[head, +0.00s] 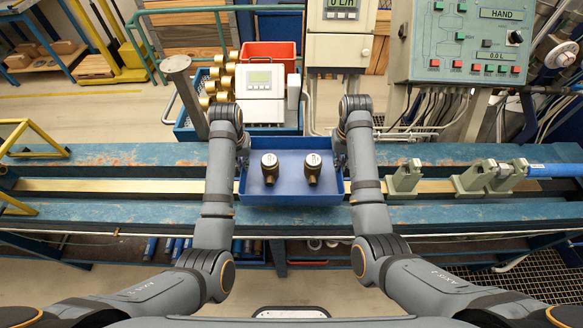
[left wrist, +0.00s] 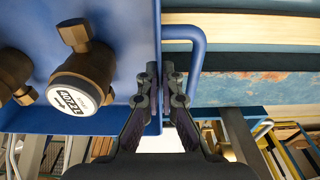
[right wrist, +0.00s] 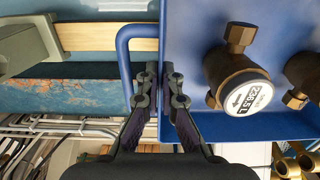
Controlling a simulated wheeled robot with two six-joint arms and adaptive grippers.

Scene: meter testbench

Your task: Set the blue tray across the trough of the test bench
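The blue tray (head: 291,193) is over the trough (head: 120,185) of the test bench, level, and spans much of its width. Whether it rests on the rails or hovers I cannot tell. Two brass meters with white dials, a left one (head: 270,168) and a right one (head: 312,168), stand in it. My left gripper (head: 243,158) is at the tray's left side; in the left wrist view its fingers (left wrist: 160,85) close on the side wall beside the handle (left wrist: 200,45). My right gripper (head: 338,158) grips the right side likewise; its fingers (right wrist: 160,85) are beside the other handle (right wrist: 123,50).
Green-grey clamps (head: 405,178) stand on the bench to the right. Behind the bench are a crate with brass parts (head: 225,85), a white meter box (head: 260,85) and a control panel (head: 465,40). The trough left of the tray is clear up to a yellow frame (head: 30,140).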

